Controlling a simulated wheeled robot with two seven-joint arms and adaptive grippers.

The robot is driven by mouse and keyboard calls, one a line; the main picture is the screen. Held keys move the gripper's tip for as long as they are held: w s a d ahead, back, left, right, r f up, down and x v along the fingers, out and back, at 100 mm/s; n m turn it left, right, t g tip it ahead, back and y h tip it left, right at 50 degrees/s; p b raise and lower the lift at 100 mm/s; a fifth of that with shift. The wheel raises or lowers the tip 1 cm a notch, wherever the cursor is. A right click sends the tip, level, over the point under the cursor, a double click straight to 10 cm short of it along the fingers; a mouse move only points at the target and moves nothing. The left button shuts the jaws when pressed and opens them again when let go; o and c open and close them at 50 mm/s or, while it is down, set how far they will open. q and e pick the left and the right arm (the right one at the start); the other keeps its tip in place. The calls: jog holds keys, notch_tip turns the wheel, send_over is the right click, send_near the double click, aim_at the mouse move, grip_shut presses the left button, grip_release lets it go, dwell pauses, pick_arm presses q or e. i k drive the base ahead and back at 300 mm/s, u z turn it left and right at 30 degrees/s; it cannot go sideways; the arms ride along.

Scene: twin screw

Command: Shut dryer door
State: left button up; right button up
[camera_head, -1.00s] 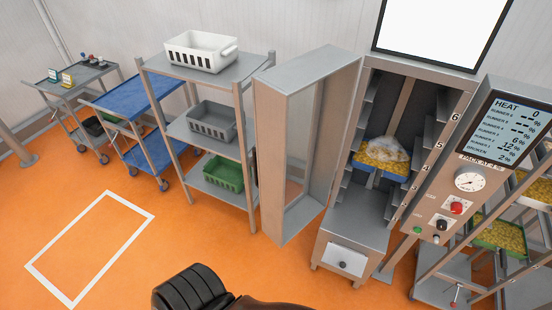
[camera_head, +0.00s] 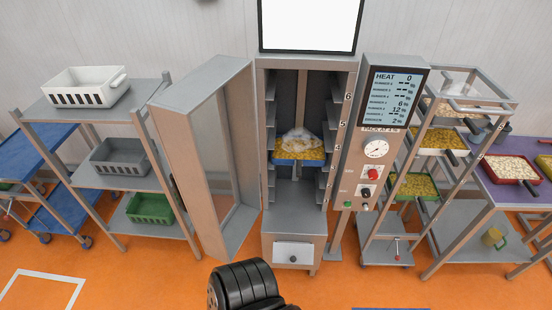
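The dryer (camera_head: 300,185) stands upright ahead of me in the head view, with numbered shelf levels inside. Its tall metal door (camera_head: 195,150) is hinged on the left and stands wide open, its hollow inner side showing. Inside, a blue tray (camera_head: 298,155) holds yellow pieces with a pale heap on top. A control panel (camera_head: 385,140) with a heat display, gauge and buttons is on the right. A black ribbed part (camera_head: 243,285) shows at the bottom edge; I cannot tell which of my parts it is. Neither gripper can be made out.
A shelf rack (camera_head: 95,165) with white, grey and green baskets stands left of the door. A blue cart (camera_head: 35,165) is farther left. A rack of trays (camera_head: 440,150) and a purple table (camera_head: 515,180) are on the right. Orange floor is open in front.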

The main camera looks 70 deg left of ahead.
aim_at(231, 78)
jog(key=z, duration=1.55)
jog(key=k, duration=2.9)
jog(key=u, duration=1.95)
